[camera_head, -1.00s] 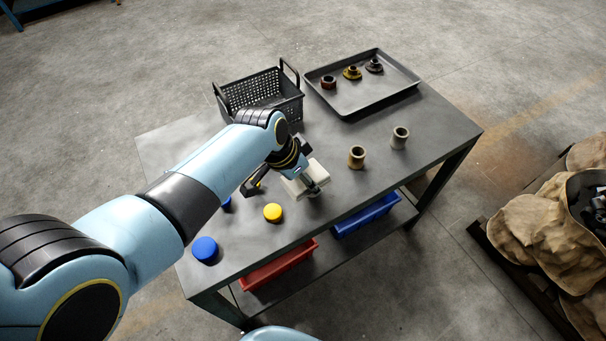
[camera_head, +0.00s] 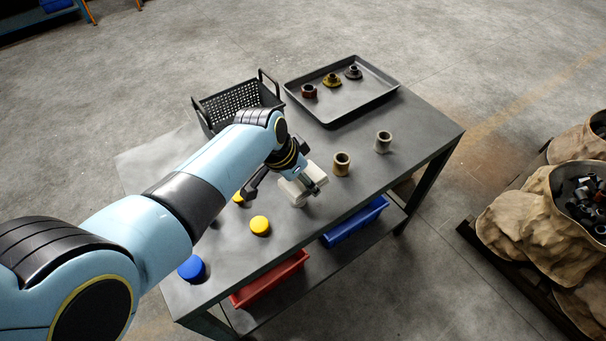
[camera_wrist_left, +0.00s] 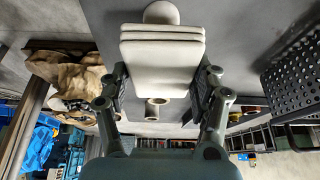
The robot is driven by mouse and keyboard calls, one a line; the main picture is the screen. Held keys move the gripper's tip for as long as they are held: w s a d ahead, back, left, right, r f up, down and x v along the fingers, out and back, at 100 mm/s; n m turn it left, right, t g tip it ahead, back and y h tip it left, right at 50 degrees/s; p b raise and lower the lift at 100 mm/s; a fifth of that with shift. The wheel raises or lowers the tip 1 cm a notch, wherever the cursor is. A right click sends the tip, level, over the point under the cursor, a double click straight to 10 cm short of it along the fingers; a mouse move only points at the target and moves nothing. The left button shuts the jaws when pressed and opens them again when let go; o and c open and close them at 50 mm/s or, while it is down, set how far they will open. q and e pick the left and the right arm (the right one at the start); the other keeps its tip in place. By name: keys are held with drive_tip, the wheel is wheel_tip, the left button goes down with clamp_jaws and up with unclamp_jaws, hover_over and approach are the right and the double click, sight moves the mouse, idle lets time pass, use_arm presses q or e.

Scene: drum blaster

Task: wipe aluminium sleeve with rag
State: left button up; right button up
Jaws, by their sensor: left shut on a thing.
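My left gripper (camera_head: 290,183) is shut on a folded white rag (camera_head: 312,178), held low over the table's front middle. The rag also fills the centre of the left wrist view (camera_wrist_left: 163,60), between the fingers. A pale round piece (camera_head: 298,199) shows just under the rag's near edge. It also shows past the rag in the left wrist view (camera_wrist_left: 161,13). I cannot tell whether the rag touches it. A brass-coloured sleeve (camera_head: 341,164) stands upright right of the rag, and a grey sleeve (camera_head: 383,142) stands farther right. My right gripper is not in view.
A black perforated basket (camera_head: 237,103) and a grey tray (camera_head: 342,109) with three flanged parts stand at the table's back. Red (camera_head: 268,280) and blue (camera_head: 354,221) bins sit below.

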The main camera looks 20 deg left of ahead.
sight(288, 188)
use_arm(q)
drive_tip(key=shift+s+a+r+p, duration=0.15)
drive_tip(key=shift+s+a+p, duration=0.45)
drive_tip(key=shift+s+p, duration=0.2)
drive_tip(key=shift+s+a+p, duration=0.5)
drive_tip(key=shift+s, duration=0.4)
wheel_tip(288, 188, up, 6)
drive_tip(key=p, duration=0.6)
drive_tip(key=shift+f, duration=0.2)
